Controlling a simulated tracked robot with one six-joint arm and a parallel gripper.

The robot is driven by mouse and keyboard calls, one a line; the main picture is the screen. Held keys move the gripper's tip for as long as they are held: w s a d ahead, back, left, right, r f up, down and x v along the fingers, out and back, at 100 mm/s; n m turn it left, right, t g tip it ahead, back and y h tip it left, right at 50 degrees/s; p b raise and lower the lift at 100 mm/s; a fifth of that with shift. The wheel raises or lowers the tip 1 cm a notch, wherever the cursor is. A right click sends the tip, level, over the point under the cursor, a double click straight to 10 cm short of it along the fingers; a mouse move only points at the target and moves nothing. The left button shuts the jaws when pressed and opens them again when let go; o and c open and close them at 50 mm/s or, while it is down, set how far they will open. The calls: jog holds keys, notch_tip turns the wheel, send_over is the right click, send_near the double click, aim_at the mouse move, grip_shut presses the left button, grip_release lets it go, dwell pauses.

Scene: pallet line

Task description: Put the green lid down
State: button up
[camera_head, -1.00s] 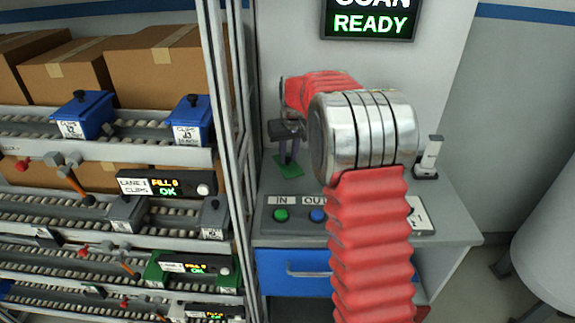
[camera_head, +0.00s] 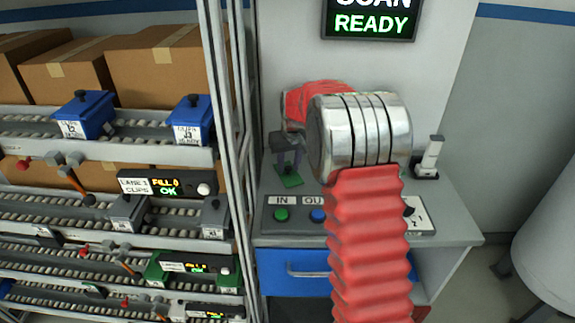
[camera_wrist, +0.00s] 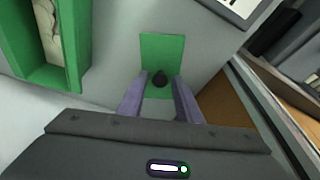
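In the head view the lid (camera_head: 291,181) is at the left back of the bench, directly below my gripper (camera_head: 289,167). My arm hides part of the bench in the head view.
An open green box (camera_wrist: 77,45) with pale contents stands left of the lid in the wrist view. The bench (camera_head: 445,225) carries a panel with green and blue buttons (camera_head: 281,215) and a small device (camera_head: 429,160). A rack post (camera_head: 240,150) stands close on the left.

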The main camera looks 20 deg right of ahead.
aim_at(291, 180)
jog(key=shift+o, duration=0.7)
jog(key=shift+r, duration=0.2)
jog(key=v, duration=1.1)
jog(key=shift+s+r, duration=0.2)
jog(key=shift+r, duration=0.2)
